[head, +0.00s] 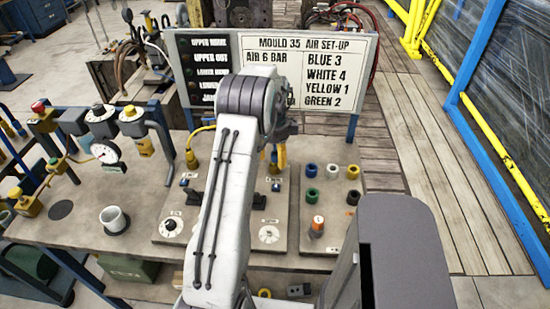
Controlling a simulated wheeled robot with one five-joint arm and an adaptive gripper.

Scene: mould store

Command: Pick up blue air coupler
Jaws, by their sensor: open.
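A small blue coupler (311,170) stands at the back left of a group of coloured couplers on the right-hand grey plate (338,240) of the bench. An orange piece with a white top (317,226) stands in front. My white arm rises from the bottom of the head view and bends over left of the couplers. My gripper is hidden behind the arm, so its distance from the blue coupler does not show.
A sign board (345,65) stands behind the bench. Left are valves and a gauge (106,152), and a white cup (114,219). Dial plates with yellow connectors (192,160) sit left of the couplers. Wooden floor (440,170) and a blue-framed barrier (480,50) lie right.

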